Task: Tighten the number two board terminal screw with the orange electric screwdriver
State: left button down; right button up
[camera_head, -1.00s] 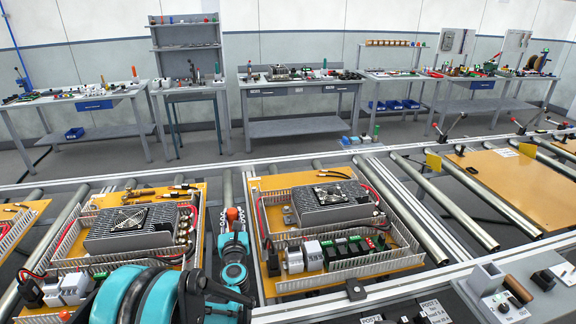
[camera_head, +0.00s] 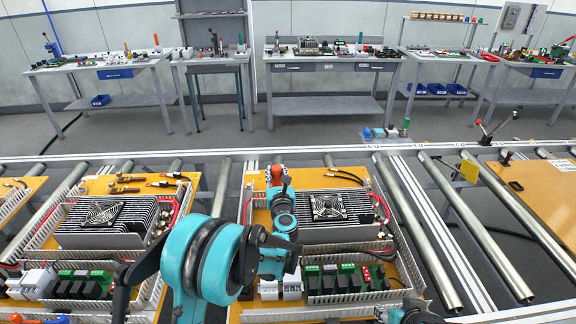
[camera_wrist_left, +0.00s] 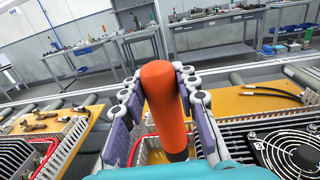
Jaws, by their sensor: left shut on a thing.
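My left gripper (camera_wrist_left: 162,92) is shut on the orange electric screwdriver (camera_wrist_left: 164,100), with a finger on each side of its body. In the head view the screwdriver (camera_head: 276,174) shows as a small orange patch at the end of my left arm, over the back left part of the middle board (camera_head: 345,312). That board carries a finned heat sink with a fan (camera_head: 328,206), slotted wiring ducts and a row of terminal modules (camera_head: 343,279). The arm covers part of its left side. The screwdriver's tip and the terminal screw cannot be made out.
A similar board with a finned unit (camera_head: 103,222) lies on the left. Bare rollers (camera_head: 465,225) run between the middle board and an orange-brown panel (camera_head: 545,190) at right. A yellow plate (camera_head: 469,171) stands up there. Workbenches (camera_head: 335,57) line the back wall.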

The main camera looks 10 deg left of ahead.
aim_at(277, 184)
pick_arm(q)
jog(key=shift+s, duration=0.1)
jog(key=shift+f+b, duration=0.2)
jog(key=shift+b, duration=0.15)
jog(key=shift+f+b, duration=2.05)
jog(key=shift+f, duration=0.35)
jog(key=shift+f+b, duration=0.65)
jog(key=shift+b, duration=0.2)
jog(key=shift+r, duration=0.2)
